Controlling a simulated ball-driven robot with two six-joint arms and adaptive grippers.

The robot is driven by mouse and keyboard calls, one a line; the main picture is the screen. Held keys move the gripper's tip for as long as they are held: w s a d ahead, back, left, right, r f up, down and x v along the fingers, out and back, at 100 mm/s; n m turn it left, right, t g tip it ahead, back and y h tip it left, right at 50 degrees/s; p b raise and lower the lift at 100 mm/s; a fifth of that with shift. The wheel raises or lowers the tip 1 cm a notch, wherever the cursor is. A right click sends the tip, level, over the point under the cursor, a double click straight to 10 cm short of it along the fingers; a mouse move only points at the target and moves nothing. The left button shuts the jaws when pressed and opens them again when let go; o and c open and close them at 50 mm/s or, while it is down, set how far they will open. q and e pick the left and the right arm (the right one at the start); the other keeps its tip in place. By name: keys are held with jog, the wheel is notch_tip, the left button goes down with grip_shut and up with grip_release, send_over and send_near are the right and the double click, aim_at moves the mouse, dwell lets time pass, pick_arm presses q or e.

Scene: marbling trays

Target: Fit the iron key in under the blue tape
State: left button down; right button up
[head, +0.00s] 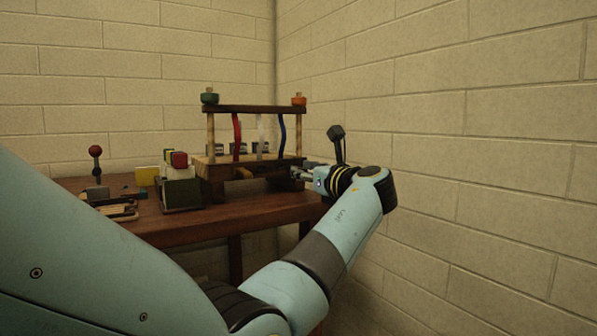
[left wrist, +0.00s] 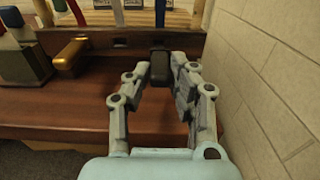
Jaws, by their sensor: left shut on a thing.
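A wooden frame (head: 250,108) stands on the table with a red, a white and a blue tape hanging in it. The blue tape (head: 283,133) is the rightmost; it also shows in the left wrist view (left wrist: 160,12). My left gripper (head: 299,173) is at the right front of the frame's base. In the left wrist view its fingers (left wrist: 162,75) are shut on a dark block-like piece, apparently the iron key (left wrist: 160,62). The key is at the base's front face, roughly below the blue tape. Its far end is hidden, so I cannot tell how deep it sits. My right gripper is out of view.
A brass-coloured key (left wrist: 70,53) sticks out of the base below the red tape (left wrist: 78,12). A dark box with coloured blocks (head: 182,192) stands left of the frame. A red-knobbed stand (head: 96,168) is farther left. The brick wall (left wrist: 262,70) is close on the right.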

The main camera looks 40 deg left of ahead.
aim_at(298, 167)
pick_arm(q)
jog(key=shift+x, duration=1.7)
jog(key=c, duration=1.1)
grip_release()
jog(key=shift+d, duration=0.1)
jog(key=v, duration=1.2)
